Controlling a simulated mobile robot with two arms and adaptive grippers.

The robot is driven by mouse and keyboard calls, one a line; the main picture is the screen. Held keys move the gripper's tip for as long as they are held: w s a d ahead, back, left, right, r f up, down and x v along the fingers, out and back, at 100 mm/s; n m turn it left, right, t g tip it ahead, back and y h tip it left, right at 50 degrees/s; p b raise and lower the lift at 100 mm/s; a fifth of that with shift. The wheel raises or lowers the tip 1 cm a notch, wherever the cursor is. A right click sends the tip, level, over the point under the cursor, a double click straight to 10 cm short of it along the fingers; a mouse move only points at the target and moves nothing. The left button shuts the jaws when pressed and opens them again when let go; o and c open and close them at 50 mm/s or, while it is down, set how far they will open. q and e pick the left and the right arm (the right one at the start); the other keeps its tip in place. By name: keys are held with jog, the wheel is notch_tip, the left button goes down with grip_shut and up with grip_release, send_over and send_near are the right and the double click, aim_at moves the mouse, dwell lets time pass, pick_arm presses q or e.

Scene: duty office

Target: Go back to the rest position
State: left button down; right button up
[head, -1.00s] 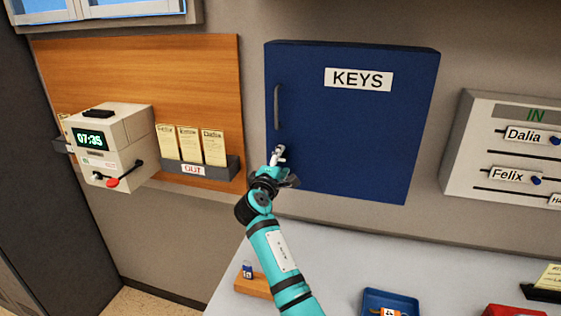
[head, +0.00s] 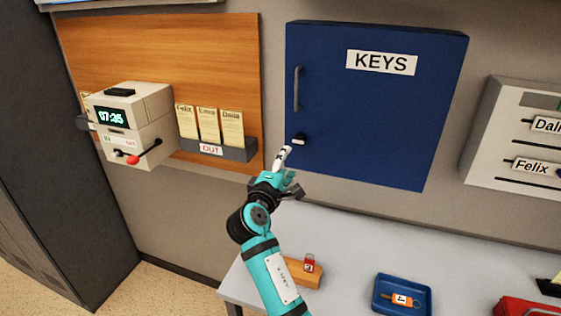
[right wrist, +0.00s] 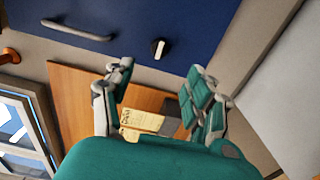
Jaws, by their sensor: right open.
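My right gripper (head: 287,170) is open and empty. It is just below and left of the black-and-white knob (head: 299,139) of the blue key cabinet (head: 380,115), with a visible gap between them. The cabinet's door is shut, with a grey handle (head: 297,88) and a KEYS sign. In the right wrist view, the open fingers of the gripper (right wrist: 160,78) stand apart, and the knob (right wrist: 158,48) shows beyond them. My left gripper is not in view.
A time clock (head: 130,125) and a card rack marked OUT (head: 215,151) are at left. Below, the table (head: 345,240) holds a wooden block (head: 300,276), partly behind my arm, and a blue tray (head: 402,311) with a tagged key. An IN board (head: 500,120) is at right.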

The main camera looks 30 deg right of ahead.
jog(key=s+a+f+m+g+y, duration=0.1)
jog(key=s+f+m+g+y, duration=0.15)
jog(key=s+f, duration=0.6)
jog(key=s+a+f+m+g+y, duration=0.15)
jog(key=s+f+y, duration=0.35)
jog(key=f, duration=0.6)
jog(key=s+a+f+m+g+y, duration=0.1)
jog(key=s+a+f+y, duration=0.1)
jog(key=s+a, duration=0.35)
jog(key=s+a+f+g+y, duration=0.2)
jog(key=s+f, duration=0.1)
jog(key=s, duration=0.6)
jog(key=s+a+f+m+g+y, duration=0.1)
jog(key=s+a+f+y, duration=0.15)
jog(key=s, duration=0.45)
notch_tip(320, 180, down, 29)
jog(key=s+a+g+b, duration=0.1)
jog(key=b, duration=0.3)
jog(key=s+d+f+b, duration=0.1)
jog(key=s+f+b, duration=0.1)
jog(key=s+f, duration=0.6)
jog(key=s+d+f+g+b, duration=0.1)
jog(key=s+f+b, duration=0.1)
jog(key=s+f, duration=0.7)
notch_tip(320, 180, down, 4)
jog(key=shift+s+d+r+g, duration=0.1)
jog(key=shift+s+d+g, duration=0.05)
jog(key=shift+d+g, duration=0.2)
